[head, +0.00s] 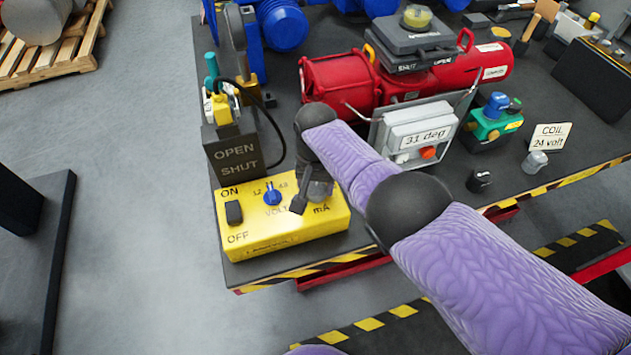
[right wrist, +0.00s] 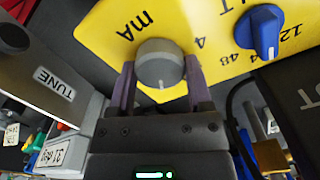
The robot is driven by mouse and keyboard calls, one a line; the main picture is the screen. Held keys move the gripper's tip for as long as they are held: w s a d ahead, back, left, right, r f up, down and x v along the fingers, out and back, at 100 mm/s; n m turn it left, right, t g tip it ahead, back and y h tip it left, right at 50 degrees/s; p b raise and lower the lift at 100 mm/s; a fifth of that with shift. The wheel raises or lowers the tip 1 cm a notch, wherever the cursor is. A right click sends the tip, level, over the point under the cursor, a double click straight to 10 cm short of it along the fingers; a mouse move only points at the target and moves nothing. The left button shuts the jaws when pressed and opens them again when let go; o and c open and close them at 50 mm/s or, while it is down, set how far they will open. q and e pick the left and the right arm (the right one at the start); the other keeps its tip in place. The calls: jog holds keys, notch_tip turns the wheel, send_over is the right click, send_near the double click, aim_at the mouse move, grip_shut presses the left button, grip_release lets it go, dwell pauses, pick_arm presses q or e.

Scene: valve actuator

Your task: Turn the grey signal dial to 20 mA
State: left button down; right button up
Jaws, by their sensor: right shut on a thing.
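The grey signal dial (right wrist: 160,62) sits on the yellow box beside the printed mA in the right wrist view. My right gripper (right wrist: 160,78) is shut on it, one finger at each side. A pale mark on the dial points down the picture, toward the gripper's palm. A printed 4 shows to the dial's right; no 20 can be made out. In the head view my right gripper (head: 301,202) comes down on the right part of the yellow box (head: 290,236) and hides the dial. My left gripper is not in view.
A blue volt knob (head: 272,194) stands left of my gripper, and a black ON/OFF switch (head: 234,212) farther left. Behind are the OPEN/SHUT block (head: 236,155), the red actuator (head: 340,84) and a grey box reading 31 deg (head: 421,127). A black cable runs close by.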

jog(key=m, duration=0.5)
jog(key=shift+w+r, duration=0.1)
jog(key=shift+r, duration=0.05)
jog(key=m, duration=0.2)
jog(key=shift+m, duration=0.4)
jog(key=shift+d+m+p, duration=0.1)
jog(key=shift+m+p, duration=0.2)
jog(key=shift+m, duration=0.8)
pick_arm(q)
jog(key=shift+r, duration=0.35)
pick_arm(e)
jog(key=shift+m, duration=0.4)
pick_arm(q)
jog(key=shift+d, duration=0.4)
